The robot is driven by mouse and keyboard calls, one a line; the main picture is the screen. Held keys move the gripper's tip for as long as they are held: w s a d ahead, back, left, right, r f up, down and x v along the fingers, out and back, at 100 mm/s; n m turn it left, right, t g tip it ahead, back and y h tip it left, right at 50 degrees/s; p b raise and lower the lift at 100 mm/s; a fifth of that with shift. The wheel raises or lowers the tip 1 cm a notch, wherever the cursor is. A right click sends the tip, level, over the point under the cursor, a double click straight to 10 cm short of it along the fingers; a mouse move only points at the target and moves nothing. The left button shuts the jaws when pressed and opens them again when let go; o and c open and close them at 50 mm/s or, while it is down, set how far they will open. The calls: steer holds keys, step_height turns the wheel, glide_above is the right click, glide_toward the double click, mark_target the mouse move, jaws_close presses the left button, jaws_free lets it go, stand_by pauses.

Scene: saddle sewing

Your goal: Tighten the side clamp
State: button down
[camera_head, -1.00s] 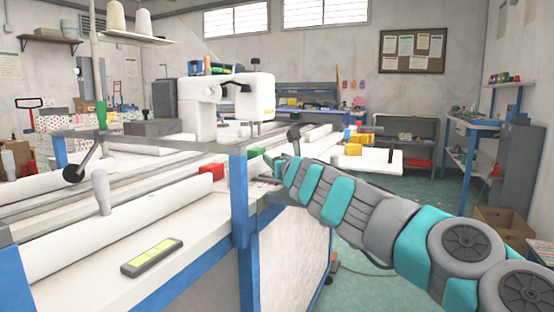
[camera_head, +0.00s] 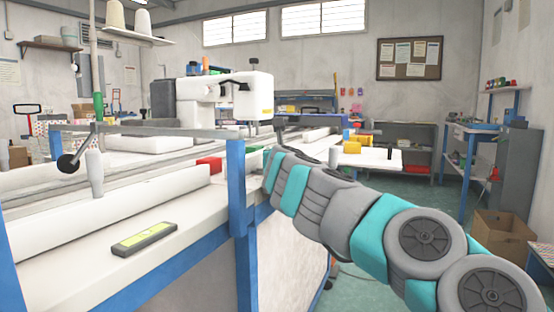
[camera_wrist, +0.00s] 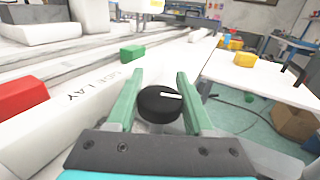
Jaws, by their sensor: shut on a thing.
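The side clamp's knob, a round black knob (camera_wrist: 160,103) with a white mark on top, sits between the two green fingers of my gripper (camera_wrist: 156,92) in the wrist view. The fingers are shut on its sides. In the head view my arm reaches in from the lower right to the table's right end, and the fingers and the knob are hidden there.
A red block (camera_wrist: 20,98) and a green block (camera_wrist: 132,53) lie on the table's rails. A blue post (camera_head: 237,190) stands left of my arm. The white sewing machine (camera_head: 225,95) is behind. A cardboard box (camera_head: 503,235) is on the floor at right.

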steer(key=shift+c, duration=1.4)
jaws_free()
steer(key=shift+s, duration=0.1)
steer(key=shift+s+d+b, duration=0.15)
steer(key=shift+s, duration=1.1)
steer(key=shift+s+d+b, duration=0.1)
steer(key=shift+s+d, duration=0.1)
steer(key=shift+s, duration=1.1)
steer(key=shift+s+d+b, duration=0.15)
steer(key=shift+s, duration=1.1)
